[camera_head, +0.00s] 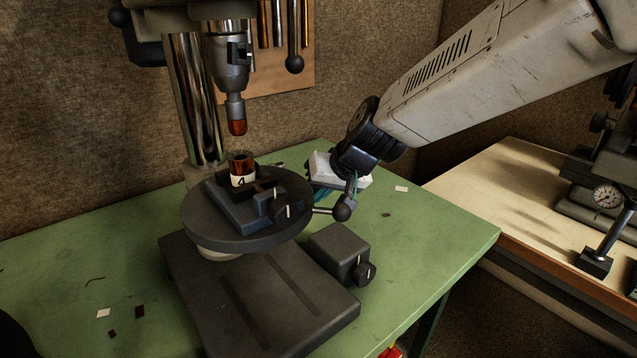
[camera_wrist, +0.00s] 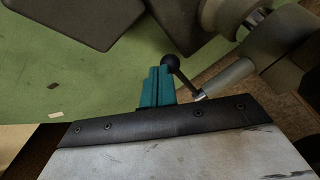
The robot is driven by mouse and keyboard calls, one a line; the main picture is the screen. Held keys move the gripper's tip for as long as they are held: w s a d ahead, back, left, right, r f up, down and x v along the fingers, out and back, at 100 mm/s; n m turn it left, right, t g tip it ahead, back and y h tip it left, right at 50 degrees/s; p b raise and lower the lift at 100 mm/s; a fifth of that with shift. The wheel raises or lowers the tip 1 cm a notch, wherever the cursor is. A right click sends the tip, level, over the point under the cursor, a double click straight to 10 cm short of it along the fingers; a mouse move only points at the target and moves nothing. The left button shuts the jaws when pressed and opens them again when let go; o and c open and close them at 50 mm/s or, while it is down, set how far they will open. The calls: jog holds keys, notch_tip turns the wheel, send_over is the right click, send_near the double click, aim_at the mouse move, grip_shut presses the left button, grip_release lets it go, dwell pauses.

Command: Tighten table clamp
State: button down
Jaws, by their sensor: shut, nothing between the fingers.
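The table clamp lever shows in the head view as a short metal rod with a black ball knob (camera_head: 343,209), at the right side of the round drill press table (camera_head: 215,226). The knob also shows in the wrist view (camera_wrist: 170,60), with its rod running down to a pale metal socket. My gripper (camera_wrist: 157,70) has teal fingers, shut together and empty, close to the left of the knob. I cannot tell whether they touch it. In the head view the teal fingers (camera_head: 322,192) show only partly, behind the lever.
A dark vise (camera_head: 245,212) on the round table holds a reddish-brown cylinder (camera_head: 241,166) with a pale numbered band, below the drill chuck (camera_head: 235,75). A dark box with a knob (camera_head: 338,250) sits beside the press base (camera_head: 255,290).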

jog(key=shift+s+f, duration=0.15)
jog(key=shift+f, duration=0.55)
notch_tip(320, 180, up, 5)
jog(key=d, duration=0.2)
jog(key=s+d, duration=0.6)
jog(key=d, duration=0.1)
